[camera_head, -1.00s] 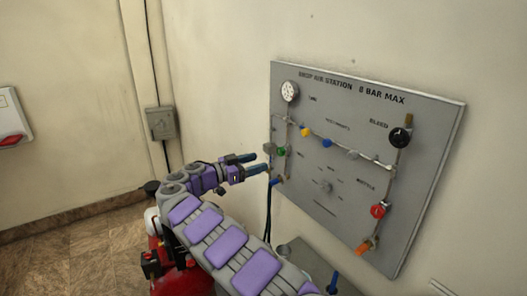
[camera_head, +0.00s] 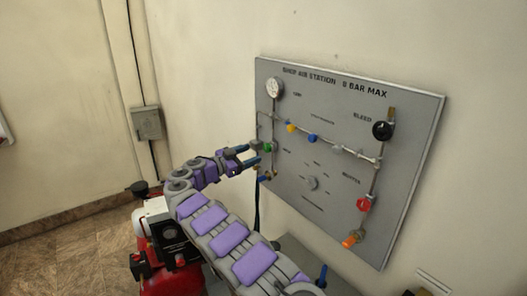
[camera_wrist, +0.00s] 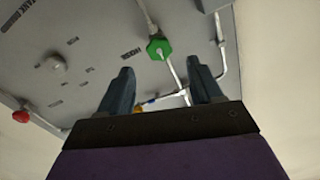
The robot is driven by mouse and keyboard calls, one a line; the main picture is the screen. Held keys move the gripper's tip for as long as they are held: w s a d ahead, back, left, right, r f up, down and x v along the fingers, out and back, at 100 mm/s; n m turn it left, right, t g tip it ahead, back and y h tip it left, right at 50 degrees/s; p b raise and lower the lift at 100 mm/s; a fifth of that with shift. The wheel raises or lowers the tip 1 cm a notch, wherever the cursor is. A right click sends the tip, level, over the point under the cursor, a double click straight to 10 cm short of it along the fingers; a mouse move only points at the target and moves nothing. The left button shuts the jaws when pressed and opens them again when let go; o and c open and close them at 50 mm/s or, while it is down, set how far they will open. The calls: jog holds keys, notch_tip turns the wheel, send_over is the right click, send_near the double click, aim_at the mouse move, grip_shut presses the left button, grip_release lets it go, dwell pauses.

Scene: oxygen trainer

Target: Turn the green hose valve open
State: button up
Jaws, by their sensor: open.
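The green hose valve (camera_head: 268,147) is a small green knob on a pipe at the left part of the grey panel. It also shows in the wrist view (camera_wrist: 159,48), beyond my fingertips and roughly centred between them. My gripper (camera_head: 253,155) is just left of the valve in the head view, with its two fingers spread apart. In the wrist view my gripper (camera_wrist: 164,78) is open with nothing between its fingers, and the valve appears apart from both. The valve's handle angle is too small to tell.
A red machine (camera_head: 176,282) stands below my arm.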

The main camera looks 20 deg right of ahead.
aim_at(265, 148)
jog(key=x, duration=0.7)
jog(key=shift+c, duration=0.2)
jog(key=c, duration=1)
